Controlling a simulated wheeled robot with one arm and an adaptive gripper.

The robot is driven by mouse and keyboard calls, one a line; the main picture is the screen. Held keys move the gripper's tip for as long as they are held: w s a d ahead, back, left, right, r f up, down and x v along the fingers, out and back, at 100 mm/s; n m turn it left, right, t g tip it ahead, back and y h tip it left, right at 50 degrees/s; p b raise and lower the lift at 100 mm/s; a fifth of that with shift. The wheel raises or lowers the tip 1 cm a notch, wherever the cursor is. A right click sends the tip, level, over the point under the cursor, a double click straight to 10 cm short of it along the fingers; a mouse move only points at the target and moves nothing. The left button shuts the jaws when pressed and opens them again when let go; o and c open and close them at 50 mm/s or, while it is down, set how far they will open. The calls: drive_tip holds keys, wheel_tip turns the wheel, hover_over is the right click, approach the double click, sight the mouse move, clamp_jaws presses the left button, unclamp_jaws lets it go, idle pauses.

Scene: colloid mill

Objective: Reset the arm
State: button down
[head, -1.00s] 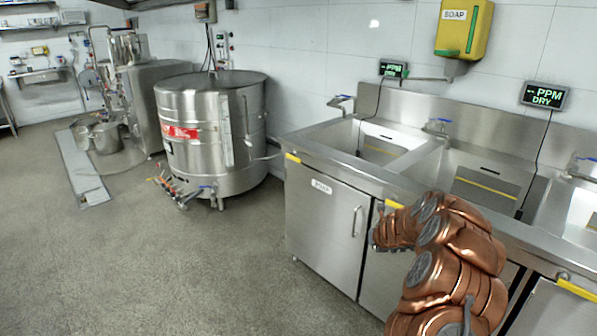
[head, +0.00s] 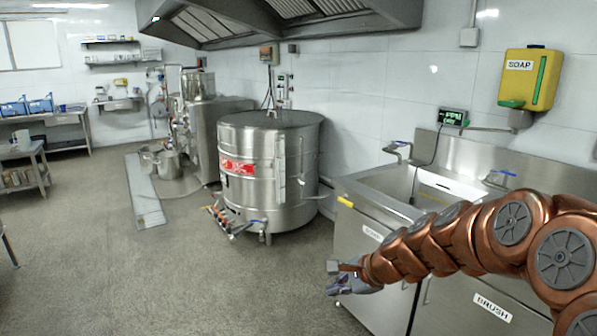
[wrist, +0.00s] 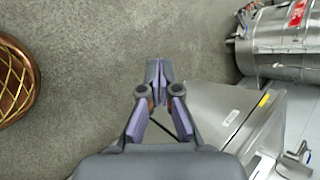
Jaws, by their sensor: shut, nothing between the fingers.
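My copper-coloured arm reaches in from the right in the head view, in front of the sink unit (head: 372,262). My gripper (head: 340,284) is at its left end, in front of the cabinet's lower left part. In the wrist view my gripper (wrist: 158,72) has its fingers together with nothing between them. It hangs over bare grey floor, with the steel cabinet (wrist: 215,105) to its right.
A large steel tank (head: 270,165) with a red label and low valves stands left of the sinks. Shelving tables stand at far left. The floor in the middle is clear.

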drive_tip(key=s+r+n+g+h, duration=0.15)
drive_tip(key=s+n+g, duration=0.25)
drive_tip(key=s+n, duration=0.95)
drive_tip(key=s+d+g+h, duration=0.1)
drive_tip(key=s+d, duration=0.2)
drive_tip(key=s, duration=0.5)
drive_tip(key=s+d+n+g+h+p, duration=0.1)
drive_tip(key=s+d+h, duration=0.1)
drive_tip(key=s, duration=0.6)
drive_tip(key=s+d+f+g+h, duration=0.1)
drive_tip(key=s+d, duration=0.3)
drive_tip(key=s, duration=0.4)
drive_tip(key=shift+d+n+h+p, duration=0.35)
drive_tip(key=shift+h+p, duration=0.05)
drive_tip(key=shift+h, duration=0.15)
